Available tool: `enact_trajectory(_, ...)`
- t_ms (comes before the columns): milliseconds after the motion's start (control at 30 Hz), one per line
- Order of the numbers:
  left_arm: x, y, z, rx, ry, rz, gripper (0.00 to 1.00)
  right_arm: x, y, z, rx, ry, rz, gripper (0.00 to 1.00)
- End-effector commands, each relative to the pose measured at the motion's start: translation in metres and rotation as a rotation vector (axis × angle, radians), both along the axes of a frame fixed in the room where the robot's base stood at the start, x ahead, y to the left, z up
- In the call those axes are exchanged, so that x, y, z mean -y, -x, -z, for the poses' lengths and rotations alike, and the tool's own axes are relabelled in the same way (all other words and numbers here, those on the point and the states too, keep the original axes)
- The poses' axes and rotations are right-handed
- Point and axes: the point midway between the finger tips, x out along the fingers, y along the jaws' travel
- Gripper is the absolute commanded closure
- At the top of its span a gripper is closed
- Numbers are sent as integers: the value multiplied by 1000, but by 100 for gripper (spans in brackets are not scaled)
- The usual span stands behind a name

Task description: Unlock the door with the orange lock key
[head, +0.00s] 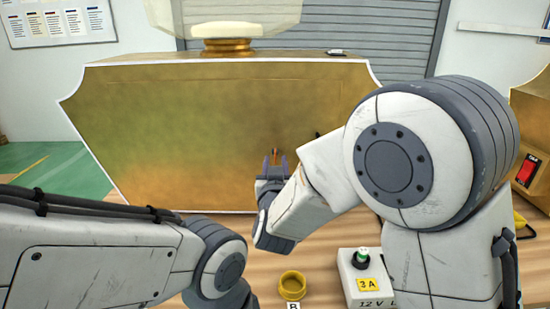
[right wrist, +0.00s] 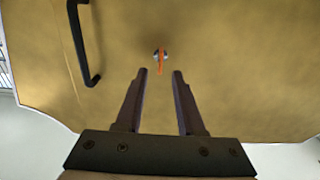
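The orange key (right wrist: 160,62) sits at a round lock on the gold door (right wrist: 225,85), in the upper middle of the right wrist view. In the head view the key (head: 275,152) is a small orange spot just above my right gripper. My right gripper (right wrist: 161,72) has its two fingers apart and empty, with the key just beyond the fingertips, between their lines. In the head view my right gripper (head: 274,158) points at the gold front (head: 190,125). My left arm comes in from the left; its gripper is out of frame.
A black door handle (right wrist: 82,45) stands left of the lock in the right wrist view. A yellow ring (head: 292,285) and a white box with a green button (head: 361,258) are on the wooden surface in front. A red switch (head: 526,170) is at the far right.

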Motion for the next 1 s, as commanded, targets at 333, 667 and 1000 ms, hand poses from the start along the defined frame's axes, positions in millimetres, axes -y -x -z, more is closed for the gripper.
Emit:
enact_trajectory(333, 0, 0, -1, 0, 0, 0, 100, 0, -31, 0, 0, 1, -1, 62)
enact_trajectory(667, 0, 0, -1, 0, 0, 0, 100, 0, -31, 0, 0, 1, -2, 100)
enact_trajectory(1000, 0, 0, 2, 0, 0, 0, 100, 0, -31, 1, 0, -13, -2, 100)
